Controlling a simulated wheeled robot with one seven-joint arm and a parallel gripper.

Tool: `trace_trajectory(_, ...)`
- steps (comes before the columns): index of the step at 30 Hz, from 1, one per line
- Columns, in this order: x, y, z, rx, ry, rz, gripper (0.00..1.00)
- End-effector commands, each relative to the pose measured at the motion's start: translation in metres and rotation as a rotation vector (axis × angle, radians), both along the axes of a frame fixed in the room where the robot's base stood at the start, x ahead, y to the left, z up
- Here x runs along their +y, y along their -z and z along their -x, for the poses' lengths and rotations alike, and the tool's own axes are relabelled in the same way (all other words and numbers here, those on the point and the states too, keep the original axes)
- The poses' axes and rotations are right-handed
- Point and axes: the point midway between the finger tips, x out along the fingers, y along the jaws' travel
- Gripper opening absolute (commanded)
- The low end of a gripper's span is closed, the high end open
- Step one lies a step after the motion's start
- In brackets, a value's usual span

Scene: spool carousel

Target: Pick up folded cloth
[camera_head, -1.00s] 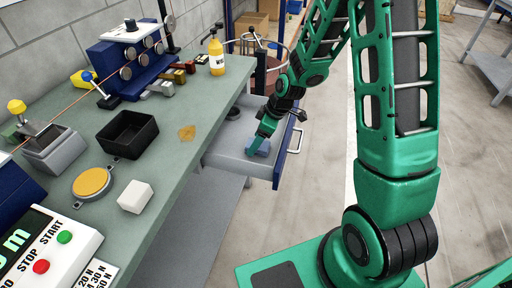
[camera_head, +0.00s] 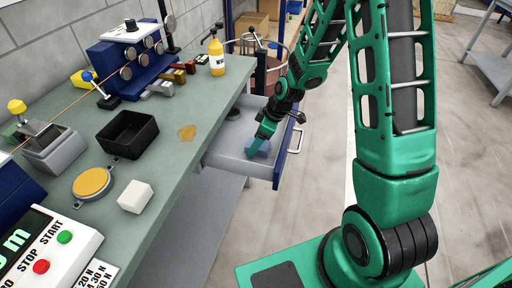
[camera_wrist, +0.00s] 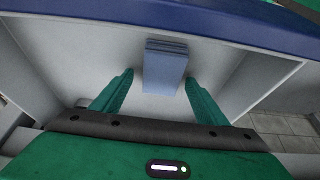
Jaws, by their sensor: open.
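The folded cloth (camera_wrist: 164,68) is a small blue-grey layered block lying in the open drawer (camera_head: 228,150). My gripper (camera_wrist: 160,84) is open, with one green finger on each side of the cloth's near part in the wrist view. There are gaps between the fingers and the cloth, and I cannot tell how far above the drawer floor the fingertips are.
The drawer's blue front (camera_head: 285,155) and pale side walls surround my gripper. A green-topped bench (camera_head: 165,165) stands at the left, with a black bin (camera_head: 128,134), a white block (camera_head: 135,197) and a yellow bottle (camera_head: 216,57). Open floor lies to the right.

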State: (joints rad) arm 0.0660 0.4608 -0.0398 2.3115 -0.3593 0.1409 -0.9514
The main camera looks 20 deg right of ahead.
Motion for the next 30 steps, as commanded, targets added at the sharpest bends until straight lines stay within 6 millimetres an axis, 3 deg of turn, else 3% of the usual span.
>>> trace_trajectory(4,0.0,0.0,0.0,0.0,0.0,0.0,0.67)
trace_trajectory(9,0.0,0.0,0.0,0.0,0.0,0.0,0.27)
trace_trajectory(12,0.0,0.0,0.0,0.0,0.0,0.0,0.2)
trace_trajectory(23,0.0,-0.005,-0.001,-0.002,0.001,0.0,0.2)
trace_trajectory(30,0.0,-0.036,-0.002,-0.007,0.0,0.0,0.2)
